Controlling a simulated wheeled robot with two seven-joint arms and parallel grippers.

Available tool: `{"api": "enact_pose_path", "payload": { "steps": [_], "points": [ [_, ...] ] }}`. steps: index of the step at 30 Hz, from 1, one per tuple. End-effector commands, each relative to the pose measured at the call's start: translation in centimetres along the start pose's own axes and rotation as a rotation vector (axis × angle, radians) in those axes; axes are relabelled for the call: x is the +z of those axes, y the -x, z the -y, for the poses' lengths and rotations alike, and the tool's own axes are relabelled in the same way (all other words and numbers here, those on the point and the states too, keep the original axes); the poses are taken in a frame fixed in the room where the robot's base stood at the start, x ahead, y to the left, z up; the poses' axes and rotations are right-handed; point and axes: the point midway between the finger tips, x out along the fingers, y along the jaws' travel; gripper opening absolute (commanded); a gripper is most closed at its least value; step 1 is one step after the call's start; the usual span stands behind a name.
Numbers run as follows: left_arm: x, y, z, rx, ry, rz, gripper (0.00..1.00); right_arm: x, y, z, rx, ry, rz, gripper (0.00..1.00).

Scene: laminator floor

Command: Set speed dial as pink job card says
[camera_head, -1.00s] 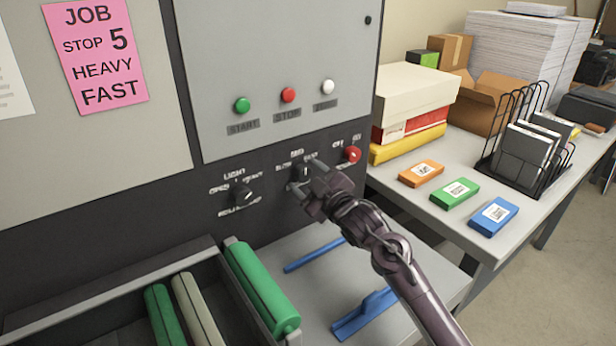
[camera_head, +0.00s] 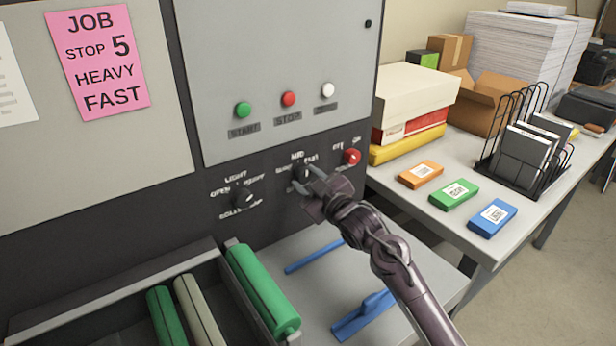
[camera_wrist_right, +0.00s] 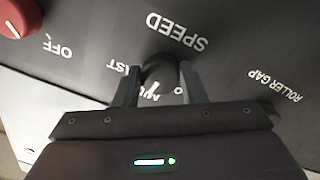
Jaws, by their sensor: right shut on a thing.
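The pink job card (camera_head: 99,60) at upper left reads JOB, STOP 5, HEAVY, FAST. The dark speed dial (camera_head: 302,172) sits on the black lower panel, with MID above it and FAST at its upper right. My right gripper (camera_head: 308,183) is at this dial. In the right wrist view the gripper (camera_wrist_right: 160,88) has a finger on each side of the dark dial knob (camera_wrist_right: 160,72), shut on it. The SPEED label shows upside down there; FAST and MID are partly covered. The dial's pointer direction cannot be told. My left gripper is not in view.
A roller-gap dial (camera_head: 243,197) is left of the speed dial; a red OFF/ON knob (camera_head: 352,157) is close on the right. START (camera_head: 243,109), STOP (camera_head: 288,99) and white (camera_head: 328,90) buttons are above. Green rollers (camera_head: 262,290) lie below. A side table (camera_head: 400,203) holds boxes.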

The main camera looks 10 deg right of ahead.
Motion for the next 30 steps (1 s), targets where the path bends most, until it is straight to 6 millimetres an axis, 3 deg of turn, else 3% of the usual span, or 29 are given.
{"api": "enact_pose_path", "payload": {
  "steps": [15,30],
  "points": [
    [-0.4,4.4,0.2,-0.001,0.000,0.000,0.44,-0.3,0.0,-0.1,-0.015,-0.478,0.020,0.15],
    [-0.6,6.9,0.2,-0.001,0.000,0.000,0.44,-0.2,0.0,0.0,-0.025,-0.820,0.032,0.15]
  ]
}}
